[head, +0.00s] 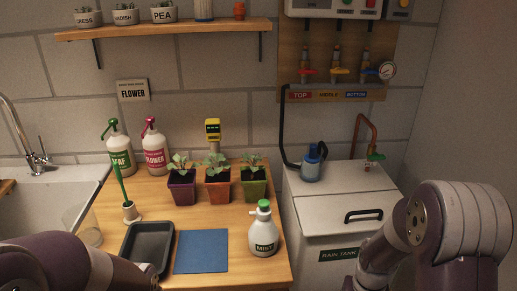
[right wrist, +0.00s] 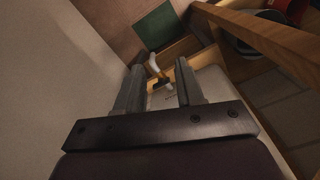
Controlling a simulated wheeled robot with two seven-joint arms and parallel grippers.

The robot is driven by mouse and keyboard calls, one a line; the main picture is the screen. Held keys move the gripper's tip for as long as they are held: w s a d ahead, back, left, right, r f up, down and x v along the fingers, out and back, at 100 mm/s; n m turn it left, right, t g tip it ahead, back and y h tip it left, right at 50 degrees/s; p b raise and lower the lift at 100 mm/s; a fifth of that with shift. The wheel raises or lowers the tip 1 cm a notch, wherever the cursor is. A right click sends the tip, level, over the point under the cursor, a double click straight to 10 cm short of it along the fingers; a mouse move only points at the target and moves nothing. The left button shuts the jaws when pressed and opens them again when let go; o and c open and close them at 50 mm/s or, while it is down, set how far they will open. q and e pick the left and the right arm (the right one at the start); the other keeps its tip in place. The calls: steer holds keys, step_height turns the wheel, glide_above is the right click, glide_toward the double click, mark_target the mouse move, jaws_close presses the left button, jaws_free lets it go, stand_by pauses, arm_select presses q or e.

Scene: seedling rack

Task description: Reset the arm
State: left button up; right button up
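My right arm (head: 430,235) is raised at the right of the head view, in front of the rain tank (head: 335,215); its gripper is outside that view. In the right wrist view my right gripper (right wrist: 160,78) has its two fingers apart, with nothing held between them. A pale surface and a small white and yellowish thing show beyond the fingers, too small to name. My left arm (head: 70,265) comes in at the lower left of the head view, in front of the table's near left corner. My left gripper is not in view.
The wooden table (head: 210,273) holds a black tray (head: 129,245), a blue mat (head: 201,251), a MIST bottle (head: 263,236), three potted seedlings (head: 218,185), a LEAF bottle (head: 119,155), a FLOWER bottle (head: 155,154) and a brush (head: 130,212). A sink (head: 40,215) is left.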

steer(key=s+a+r+n, duration=0.3)
steer(key=s+a+r, duration=0.15)
steer(key=s, duration=0.25)
step_height(320, 180, up, 15)
steer(key=t+p, duration=0.1)
steer(key=p, duration=1.1)
steer(key=shift+s+a+n+t+p, duration=0.15)
steer(key=shift+a+n+t+p, duration=0.15)
steer(key=shift+n+t, duration=0.1)
